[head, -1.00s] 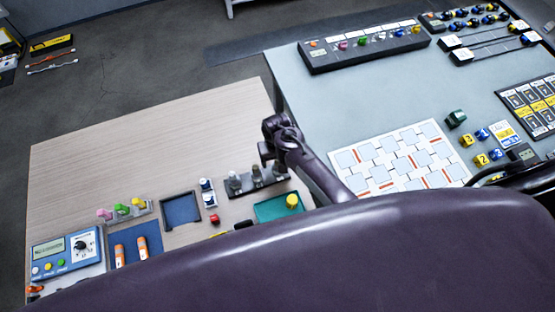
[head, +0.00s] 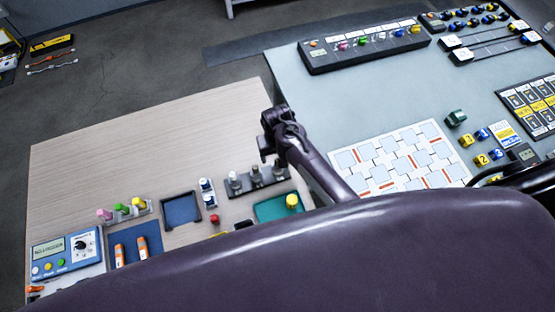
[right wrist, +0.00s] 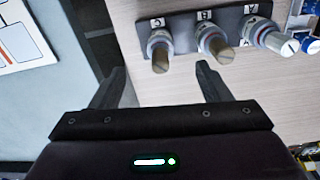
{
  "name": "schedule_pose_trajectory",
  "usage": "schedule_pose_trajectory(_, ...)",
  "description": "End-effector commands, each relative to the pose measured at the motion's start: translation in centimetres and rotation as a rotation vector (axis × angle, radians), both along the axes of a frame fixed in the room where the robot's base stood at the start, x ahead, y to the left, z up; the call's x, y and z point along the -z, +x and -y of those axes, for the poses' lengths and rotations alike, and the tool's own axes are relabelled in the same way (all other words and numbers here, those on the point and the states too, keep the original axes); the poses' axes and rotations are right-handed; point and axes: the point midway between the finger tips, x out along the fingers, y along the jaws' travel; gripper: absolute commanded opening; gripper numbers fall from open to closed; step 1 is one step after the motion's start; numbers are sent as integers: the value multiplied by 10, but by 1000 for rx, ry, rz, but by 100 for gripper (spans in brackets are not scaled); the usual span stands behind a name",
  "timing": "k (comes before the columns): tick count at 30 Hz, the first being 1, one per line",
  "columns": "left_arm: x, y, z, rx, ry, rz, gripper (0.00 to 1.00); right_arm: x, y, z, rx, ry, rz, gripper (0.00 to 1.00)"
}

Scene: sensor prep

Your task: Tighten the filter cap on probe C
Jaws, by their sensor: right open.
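A dark probe rack (right wrist: 185,36) holds three upright probes in a row; it also shows in the head view (head: 246,190). Probe C (right wrist: 160,50) is leftmost in the right wrist view, with a brownish top. Probe B (right wrist: 213,42) beside it looks alike. Probe A (right wrist: 265,37) has a whitish top. My right gripper (right wrist: 160,84) is open and empty, its fingers apart from the probes, with probe C ahead between their lines. In the head view my right gripper (head: 266,150) is just behind the rack. My left gripper is not in view.
A blue tray (head: 181,210), a green tray (head: 268,212) with a yellow knob (head: 292,201), a red button (head: 214,219) and white-blue vials (head: 207,193) surround the rack. A blue meter (head: 65,255) stands left. The wooden table's far part (head: 150,150) is clear.

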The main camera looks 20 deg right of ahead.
Motion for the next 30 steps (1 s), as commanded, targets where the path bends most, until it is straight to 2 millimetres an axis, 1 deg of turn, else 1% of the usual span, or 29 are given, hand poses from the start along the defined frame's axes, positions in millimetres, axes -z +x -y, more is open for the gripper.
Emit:
schedule_pose_trajectory(9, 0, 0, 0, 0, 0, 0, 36, -23, 0, 0, 0, 0, 1, 70)
schedule_pose_trajectory(15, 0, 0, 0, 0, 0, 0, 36, -34, 0, 0, 0, 0, 0, 70)
schedule_pose_trajectory(30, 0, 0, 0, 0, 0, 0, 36, -36, 0, 0, 0, 0, 0, 70)
